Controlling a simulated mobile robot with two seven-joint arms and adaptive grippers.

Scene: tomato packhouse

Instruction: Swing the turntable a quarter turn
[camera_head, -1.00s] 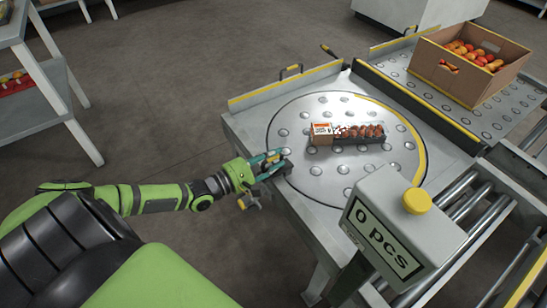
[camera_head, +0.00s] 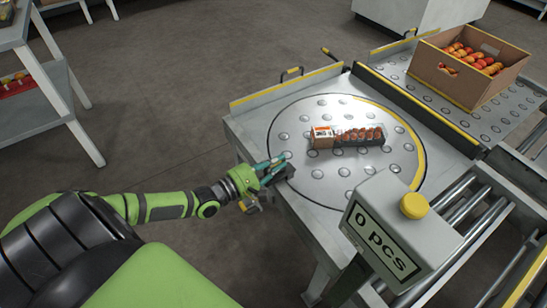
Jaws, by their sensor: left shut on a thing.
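The turntable (camera_head: 310,190) is a round grey plate with raised studs and a yellow arc along its right edge, set in a metal table. A tray of tomatoes (camera_head: 360,135) with a brown and orange label end lies on it, label end to the left. My left gripper (camera_head: 273,168) is at the turntable's left rim, shut on a small dark block there, which looks like the turntable's handle (camera_head: 287,173). The fingers partly hide the handle. My right gripper is not in view.
A grey display box (camera_head: 400,235) reading "0 pcs" with a yellow button stands at the table's front. A cardboard box of tomatoes (camera_head: 447,77) stands on the studded bed at the back right. Metal rollers (camera_head: 470,215) run at the right. Yellow-topped rails (camera_head: 290,88) edge the back.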

